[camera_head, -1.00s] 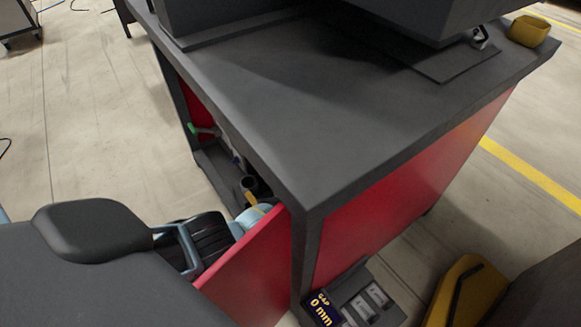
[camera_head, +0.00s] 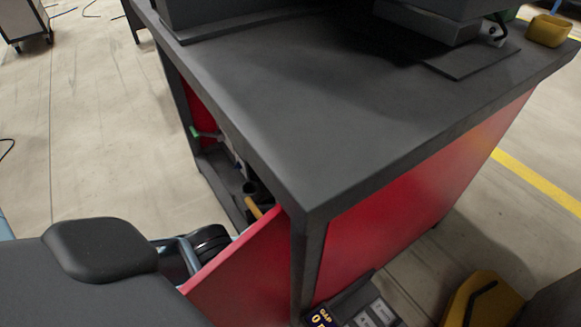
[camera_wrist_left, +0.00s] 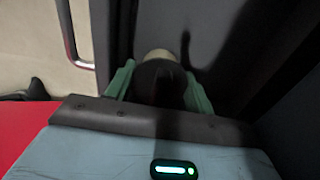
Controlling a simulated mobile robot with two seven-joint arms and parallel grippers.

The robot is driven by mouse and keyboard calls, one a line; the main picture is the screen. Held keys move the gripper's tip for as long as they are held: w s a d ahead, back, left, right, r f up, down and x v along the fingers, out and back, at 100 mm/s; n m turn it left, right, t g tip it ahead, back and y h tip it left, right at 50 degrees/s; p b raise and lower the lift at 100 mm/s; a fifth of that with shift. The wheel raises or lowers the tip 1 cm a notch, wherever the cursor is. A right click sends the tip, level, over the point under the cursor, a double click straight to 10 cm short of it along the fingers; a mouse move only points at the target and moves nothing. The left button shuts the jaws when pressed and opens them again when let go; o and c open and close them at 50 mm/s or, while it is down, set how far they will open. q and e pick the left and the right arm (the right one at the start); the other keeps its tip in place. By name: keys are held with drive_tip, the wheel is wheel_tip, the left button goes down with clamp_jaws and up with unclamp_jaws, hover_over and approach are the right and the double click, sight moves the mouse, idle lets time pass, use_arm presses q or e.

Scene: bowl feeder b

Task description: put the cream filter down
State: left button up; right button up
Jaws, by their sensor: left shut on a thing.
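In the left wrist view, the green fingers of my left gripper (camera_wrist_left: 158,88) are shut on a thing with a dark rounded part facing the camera. The pale end of the cream filter (camera_wrist_left: 158,54) shows just beyond that dark part; most of the filter is hidden. A dark surface lies close beyond the fingers, and I cannot tell whether the filter touches it. In the head view, my left arm reaches behind the red door panel of the cabinet, which hides the gripper and the filter. My right gripper is not in view.
The open red panel (camera_head: 240,275) stands beside my left arm. The dark cabinet top (camera_head: 300,110) overhangs the opening. Inside are a dark cup-like part (camera_head: 252,188) and a green-tipped part (camera_head: 207,134).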

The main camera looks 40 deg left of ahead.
use_arm(q)
drive_tip(key=o, duration=0.8)
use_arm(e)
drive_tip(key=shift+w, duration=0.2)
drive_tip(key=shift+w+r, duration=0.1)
use_arm(q)
wheel_tip(320, 180, up, 6)
drive_tip(key=p, duration=0.4)
drive_tip(key=shift+r+p, duration=0.2)
drive_tip(key=shift+p, duration=0.1)
drive_tip(key=shift+r+p, duration=0.55)
drive_tip(key=shift+r, duration=0.1)
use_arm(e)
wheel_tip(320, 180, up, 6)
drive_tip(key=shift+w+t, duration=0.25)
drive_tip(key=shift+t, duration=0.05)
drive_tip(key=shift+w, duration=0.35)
use_arm(q)
drive_tip(key=shift+s, duration=0.1)
